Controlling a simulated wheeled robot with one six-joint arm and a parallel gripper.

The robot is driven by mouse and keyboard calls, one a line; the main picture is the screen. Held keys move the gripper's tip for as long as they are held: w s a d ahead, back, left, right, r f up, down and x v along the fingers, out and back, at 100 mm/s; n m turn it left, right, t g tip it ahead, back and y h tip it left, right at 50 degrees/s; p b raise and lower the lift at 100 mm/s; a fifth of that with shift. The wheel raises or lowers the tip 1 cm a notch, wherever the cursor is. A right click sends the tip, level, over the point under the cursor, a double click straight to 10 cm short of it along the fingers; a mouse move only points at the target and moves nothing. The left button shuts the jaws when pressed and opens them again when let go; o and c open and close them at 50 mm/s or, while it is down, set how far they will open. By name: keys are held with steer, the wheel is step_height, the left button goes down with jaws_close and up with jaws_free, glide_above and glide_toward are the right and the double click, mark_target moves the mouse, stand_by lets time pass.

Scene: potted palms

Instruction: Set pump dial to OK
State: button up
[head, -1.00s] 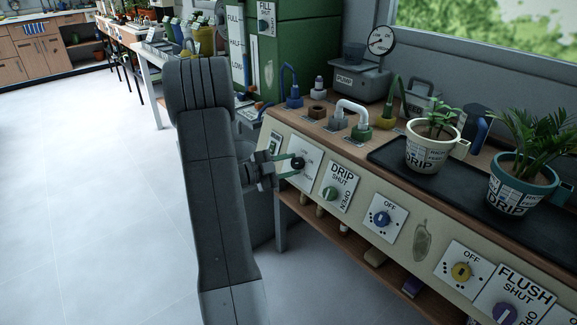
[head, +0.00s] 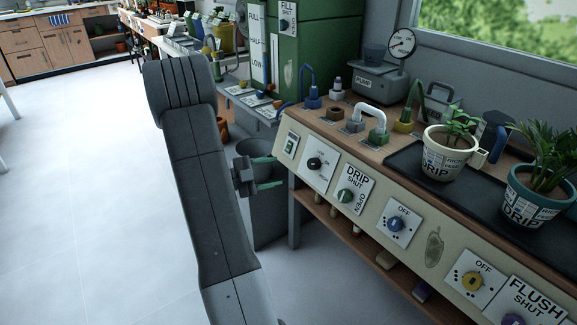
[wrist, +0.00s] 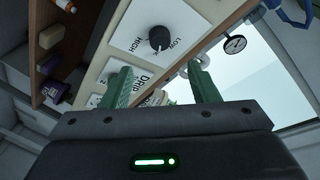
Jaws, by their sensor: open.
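The pump dial (head: 315,163) is a black knob on a white plate near the left end of the cream panel. In the wrist view the same dial (wrist: 158,38) lies beyond the fingertips, with LOW and HIGH readable on its plate; I cannot tell exactly which mark it points to. My gripper (head: 275,172) is open and empty, with green fingers left of the panel, apart from the dial. Its fingers also show in the wrist view (wrist: 160,72). The grey pump (head: 380,83) stands on the bench with a round gauge (head: 402,43) on top.
Two potted plants stand on a black tray (head: 405,158). A grey bin (head: 265,215) stands below my gripper. Open floor lies left.

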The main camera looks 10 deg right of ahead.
mark_target(310, 165)
steer(key=shift+v, duration=1.35)
steer(key=shift+w+d, duration=0.1)
steer(key=b+x, duration=0.2)
steer(key=x, duration=1.1)
steer(key=shift+d+b, duration=0.3)
steer(key=shift+d, duration=0.05)
